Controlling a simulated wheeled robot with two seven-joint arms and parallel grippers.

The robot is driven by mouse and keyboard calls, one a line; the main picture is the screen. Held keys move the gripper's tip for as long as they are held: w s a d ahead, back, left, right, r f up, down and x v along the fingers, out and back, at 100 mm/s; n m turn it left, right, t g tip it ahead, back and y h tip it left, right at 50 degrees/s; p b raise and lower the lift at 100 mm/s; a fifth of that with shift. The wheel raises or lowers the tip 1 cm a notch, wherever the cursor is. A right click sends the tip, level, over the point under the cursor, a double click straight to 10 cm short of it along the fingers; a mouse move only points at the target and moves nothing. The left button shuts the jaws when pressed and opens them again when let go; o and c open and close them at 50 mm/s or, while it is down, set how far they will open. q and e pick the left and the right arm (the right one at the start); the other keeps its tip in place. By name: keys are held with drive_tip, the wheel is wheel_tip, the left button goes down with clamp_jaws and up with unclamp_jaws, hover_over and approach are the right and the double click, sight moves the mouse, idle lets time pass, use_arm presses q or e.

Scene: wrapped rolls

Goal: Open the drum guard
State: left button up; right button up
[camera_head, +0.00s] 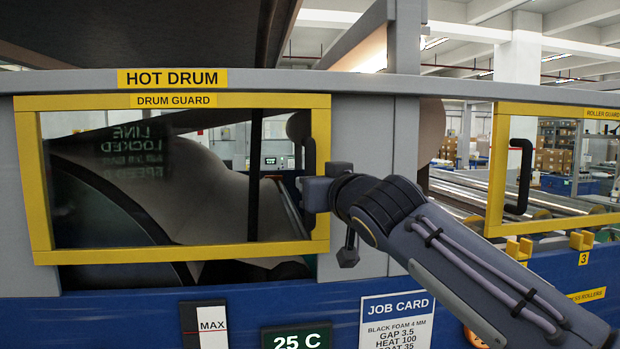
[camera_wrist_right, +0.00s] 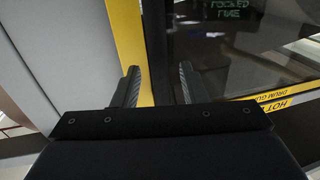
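The drum guard (camera_head: 42,190) is a yellow-framed clear window over the hot drum, at the left in the head view. A strip of the dark opening shows below its lower edge. Its black upright handle (camera_head: 309,152) is at the right side of the frame, its lower part hidden by my right gripper (camera_head: 314,192). In the right wrist view the gripper's two fingers (camera_wrist_right: 158,88) are apart, in front of the guard's yellow side bar (camera_wrist_right: 128,40) and dark pane. My left gripper is not in view.
A grey post (camera_head: 362,130) stands right of the guard. The roller guard (camera_head: 497,165) with its own black handle (camera_head: 522,175) is further right. Below are a blue panel, a job card (camera_head: 396,322) and a 25 C display (camera_head: 297,338). A grey rail (camera_head: 300,82) runs above.

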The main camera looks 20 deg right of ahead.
sight(310, 217)
drive_tip(key=w+p, duration=0.1)
drive_tip(key=w, duration=0.3)
drive_tip(key=shift+w+d, duration=0.1)
drive_tip(key=shift+d, duration=0.05)
drive_tip(key=shift+f, duration=0.1)
clamp_jaws()
